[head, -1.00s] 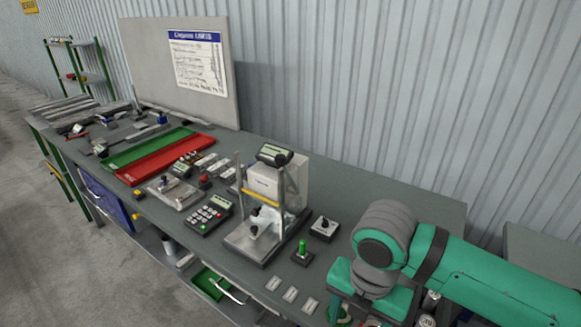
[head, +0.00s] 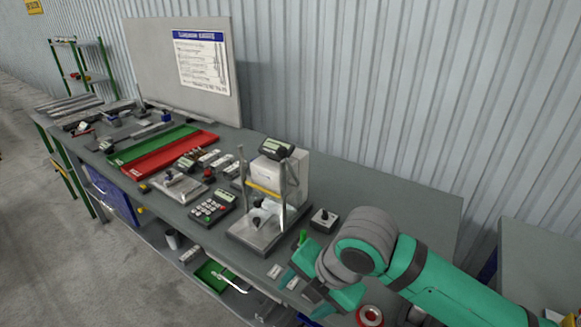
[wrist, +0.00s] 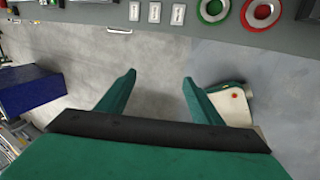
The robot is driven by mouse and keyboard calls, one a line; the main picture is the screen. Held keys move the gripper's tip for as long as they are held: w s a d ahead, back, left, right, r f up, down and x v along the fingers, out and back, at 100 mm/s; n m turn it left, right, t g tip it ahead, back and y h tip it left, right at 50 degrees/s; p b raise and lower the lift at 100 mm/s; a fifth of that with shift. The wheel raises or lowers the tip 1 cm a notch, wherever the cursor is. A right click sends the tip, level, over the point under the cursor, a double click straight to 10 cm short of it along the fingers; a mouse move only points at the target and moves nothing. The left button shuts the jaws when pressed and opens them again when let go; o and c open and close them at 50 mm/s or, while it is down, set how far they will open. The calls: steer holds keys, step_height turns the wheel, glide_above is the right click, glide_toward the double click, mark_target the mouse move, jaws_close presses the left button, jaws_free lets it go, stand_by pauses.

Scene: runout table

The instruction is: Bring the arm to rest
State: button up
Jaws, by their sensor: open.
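My green arm reaches in from the lower right of the head view. My gripper (head: 318,296) is near the front edge of the table (head: 400,205), partly hidden by its own wrist. In the wrist view my gripper (wrist: 158,82) shows two green fingers spread apart with nothing between them. Grey floor (wrist: 155,100) lies beneath the fingers. The table edge crosses the top of that view, beyond the fingertips.
A press-like fixture (head: 270,205), a keypad (head: 213,207) and a black knob box (head: 324,220) stand left of and behind my gripper. A red ring (wrist: 262,12) and a green ring (wrist: 213,10) lie near the edge. The table's back right is clear.

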steer(key=w+a+r+m+t+y, duration=0.45)
steer(key=a+r+y, duration=0.2)
steer(key=a, duration=0.25)
steer(key=w+a+r+m+t+y, duration=0.45)
steer(key=a+r, duration=0.25)
steer(key=a, duration=0.2)
steer(key=s+d+f+m+t+h, duration=0.2)
steer(key=s+d+f+m+h, duration=0.15)
steer(key=f+m, duration=0.4)
steer(key=s+d+f+m+t+h, duration=0.3)
steer(key=f+m+h, duration=0.2)
steer(key=f+m, duration=0.25)
steer(key=s+d+f+m+t+h, duration=0.2)
steer(key=s+d+f+m+h, duration=0.1)
steer(key=f+m+h, duration=0.4)
steer(key=s+d+f+g, duration=0.1)
steer(key=s+f, duration=0.3)
steer(key=s, duration=0.4)
steer(key=s+d+f+n+g, duration=0.1)
steer(key=s+d+f, duration=0.2)
steer(key=s, duration=0.6)
steer(key=s+d+f+n+g, duration=0.1)
steer(key=s+f, duration=0.3)
steer(key=s, duration=0.5)
steer(key=shift+s+d+f+y, duration=0.25)
steer(key=shift+d+f+y, duration=0.1)
steer(key=shift+d, duration=0.25)
